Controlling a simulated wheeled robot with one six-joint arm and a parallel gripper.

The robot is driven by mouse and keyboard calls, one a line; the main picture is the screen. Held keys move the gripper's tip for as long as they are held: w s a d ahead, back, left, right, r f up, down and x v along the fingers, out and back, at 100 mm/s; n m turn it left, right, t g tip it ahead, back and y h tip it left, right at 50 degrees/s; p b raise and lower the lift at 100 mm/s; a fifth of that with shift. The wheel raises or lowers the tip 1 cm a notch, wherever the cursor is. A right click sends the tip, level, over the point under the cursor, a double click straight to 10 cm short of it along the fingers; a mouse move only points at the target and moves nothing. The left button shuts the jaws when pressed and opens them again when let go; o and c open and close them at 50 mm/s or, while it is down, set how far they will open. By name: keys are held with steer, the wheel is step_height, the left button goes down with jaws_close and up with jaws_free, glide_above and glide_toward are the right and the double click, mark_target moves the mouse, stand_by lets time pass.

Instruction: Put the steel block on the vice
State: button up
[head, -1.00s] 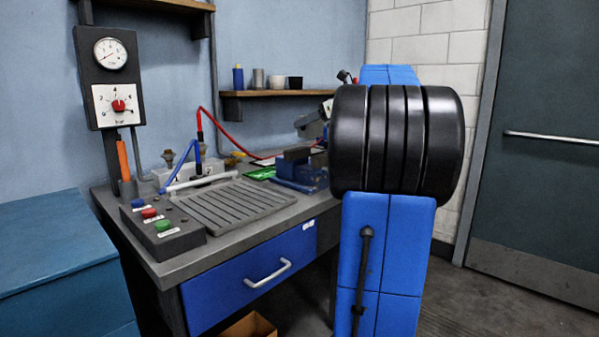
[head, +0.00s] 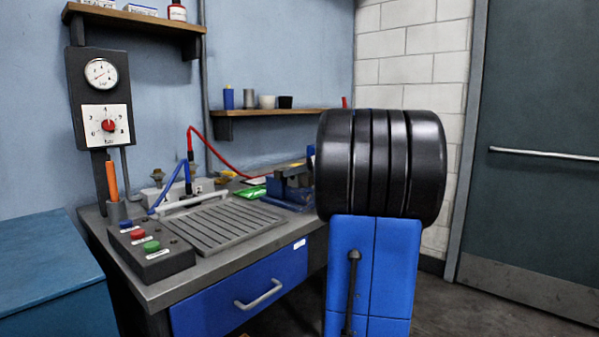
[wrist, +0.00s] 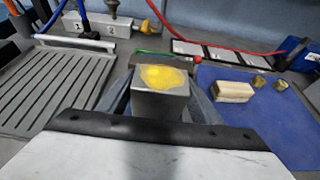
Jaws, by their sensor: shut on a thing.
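In the wrist view my gripper (wrist: 161,108) is shut on the steel block (wrist: 158,105), a grey block with a yellow patch on its top face. The fingers press on its left and right sides. The block's lower part and what lies directly under it are hidden. In the head view the blue vice (head: 290,190) stands at the right end of the bench, partly covered by my arm. My gripper and the block are hidden in the head view. I cannot tell the distance between block and vice.
A slotted grey tray (head: 222,224) and a button box (head: 150,248) lie on the bench. A blue mat (wrist: 225,110) carries a pale block (wrist: 234,92) and small brass pieces (wrist: 268,83). Red and blue hoses rise at the back. A shelf (head: 270,112) hangs above.

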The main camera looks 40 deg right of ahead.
stand_by(0.3)
steer(key=o, duration=1.7)
steer(key=shift+f, duration=0.1)
steer(key=shift+s+r, duration=0.1)
steer(key=shift+r, duration=0.1)
steer(key=v, duration=1.1)
steer(key=shift+s+r, duration=0.1)
steer(key=shift+s, duration=0.3)
